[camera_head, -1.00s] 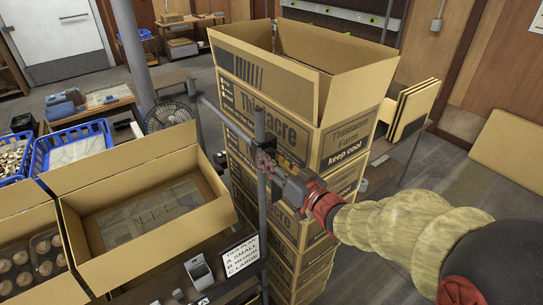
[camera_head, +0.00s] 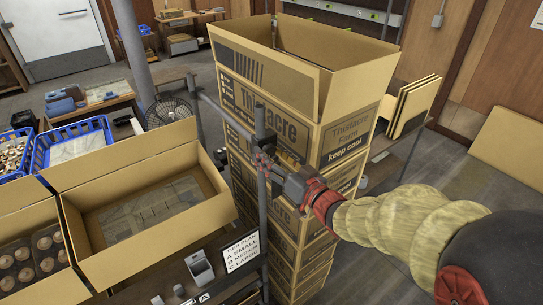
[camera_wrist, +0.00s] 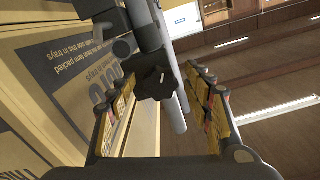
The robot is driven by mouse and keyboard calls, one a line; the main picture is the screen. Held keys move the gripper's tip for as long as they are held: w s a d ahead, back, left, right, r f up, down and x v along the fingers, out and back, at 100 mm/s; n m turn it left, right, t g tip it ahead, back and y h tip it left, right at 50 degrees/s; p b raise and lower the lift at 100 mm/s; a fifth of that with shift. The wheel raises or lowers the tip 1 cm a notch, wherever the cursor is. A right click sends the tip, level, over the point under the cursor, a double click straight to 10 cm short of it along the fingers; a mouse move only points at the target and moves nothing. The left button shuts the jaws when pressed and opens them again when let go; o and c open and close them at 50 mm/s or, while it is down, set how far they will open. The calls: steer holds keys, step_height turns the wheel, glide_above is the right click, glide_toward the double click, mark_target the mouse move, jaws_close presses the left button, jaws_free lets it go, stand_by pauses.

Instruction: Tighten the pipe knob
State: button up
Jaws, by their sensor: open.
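The pipe knob is a dark, lobed hand knob (camera_wrist: 155,83) on a clamp where grey pipes meet; it shows in the wrist view between my two fingers. My gripper (camera_wrist: 160,105) is open, with one yellow-padded finger on each side of the knob and a visible gap to each. In the head view my gripper (camera_head: 268,165) is at the upright grey pipe (camera_head: 261,210), in front of the stacked cartons. The knob itself is mostly hidden there by the gripper. I cannot tell how tight the knob is.
A tall stack of Thistacre Farm cartons (camera_head: 345,135) stands right behind the pipe. An open empty carton (camera_head: 205,195) and one with mushroom trays stand at left. A fan (camera_head: 168,110) is behind them. A tier plan sign (camera_head: 241,254) hangs low beside the pipe.

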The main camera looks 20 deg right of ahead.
steer(key=v, duration=1.2)
stand_by(0.6)
